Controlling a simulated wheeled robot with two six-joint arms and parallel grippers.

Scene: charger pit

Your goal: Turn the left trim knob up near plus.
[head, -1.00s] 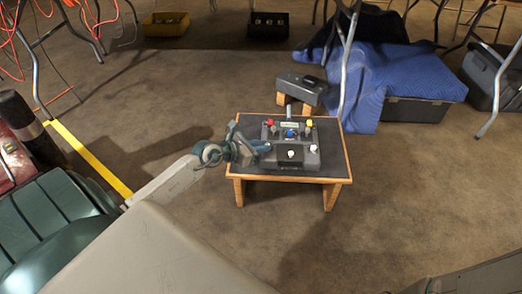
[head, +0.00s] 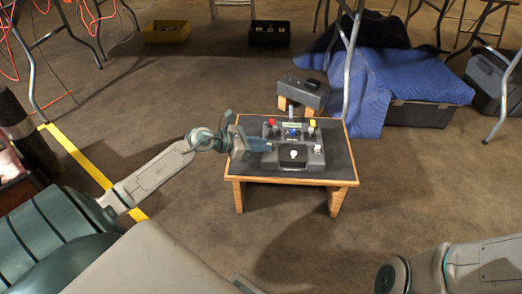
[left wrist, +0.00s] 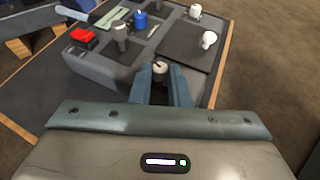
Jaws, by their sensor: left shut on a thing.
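A grey control box (head: 312,162) with coloured knobs sits on a small dark-topped wooden table. My left gripper (head: 264,146) reaches in at the box's left side. In the left wrist view its two fingers (left wrist: 161,88) are shut on the left trim knob (left wrist: 160,68), which has a pale top with a dark mark. The fingers hide the knob's sides, and any plus mark beside it cannot be made out. In the head view the gripper hides this knob. My right gripper is not in view; only part of my right arm shows at the lower right.
The box also carries a red button (left wrist: 82,36), a grey lever (left wrist: 121,32), a blue knob (left wrist: 140,20) and a white knob (left wrist: 208,39). A grey case (head: 304,92) stands behind the table. A blue blanket (head: 370,95) lies beyond. Floor in front is clear.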

